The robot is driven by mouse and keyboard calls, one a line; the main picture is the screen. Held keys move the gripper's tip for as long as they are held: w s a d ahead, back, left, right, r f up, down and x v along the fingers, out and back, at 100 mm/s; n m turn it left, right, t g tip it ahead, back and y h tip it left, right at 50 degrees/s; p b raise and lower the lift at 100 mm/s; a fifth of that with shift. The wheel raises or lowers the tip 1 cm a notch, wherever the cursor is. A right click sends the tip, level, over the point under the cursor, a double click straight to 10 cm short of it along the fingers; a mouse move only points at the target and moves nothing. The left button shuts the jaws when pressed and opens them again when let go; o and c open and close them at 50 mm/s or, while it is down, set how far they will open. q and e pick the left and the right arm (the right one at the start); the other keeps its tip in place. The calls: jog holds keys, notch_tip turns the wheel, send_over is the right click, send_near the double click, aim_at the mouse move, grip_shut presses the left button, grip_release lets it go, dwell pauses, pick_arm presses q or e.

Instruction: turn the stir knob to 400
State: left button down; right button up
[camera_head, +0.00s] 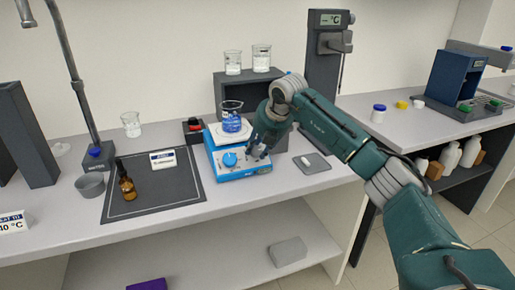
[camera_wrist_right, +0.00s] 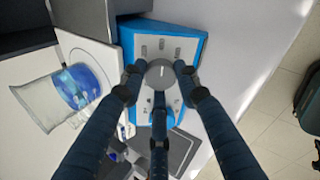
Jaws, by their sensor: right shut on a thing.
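The blue stirrer (camera_head: 238,172) stands on the bench with a white top plate and a beaker of blue liquid (camera_head: 231,124) on it. My right gripper (camera_head: 258,152) is at the right part of the front panel and hides what is there. In the right wrist view, my right gripper (camera_wrist_right: 160,78) has its fingers shut around a round grey knob (camera_wrist_right: 160,72) with a short pale mark. Several grey ticks stand on the panel beside it. I cannot read any setting. My left gripper is not in view.
A dark mat (camera_head: 150,203) with a brown bottle (camera_head: 127,188) and a white label card lies left of the stirrer. A small grey tray (camera_head: 311,163) lies to its right. A dark shelf box with two beakers stands behind. The bench front edge is close.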

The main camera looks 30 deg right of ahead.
jog(key=o, duration=1.1)
jog(key=shift+s+f, duration=0.15)
jog(key=shift+f, duration=0.05)
jog(key=shift+o, duration=0.2)
jog(key=shift+r, duration=0.15)
jog(key=shift+r, duration=0.3)
jog(key=v, duration=1.1)
jog(key=shift+s, duration=0.2)
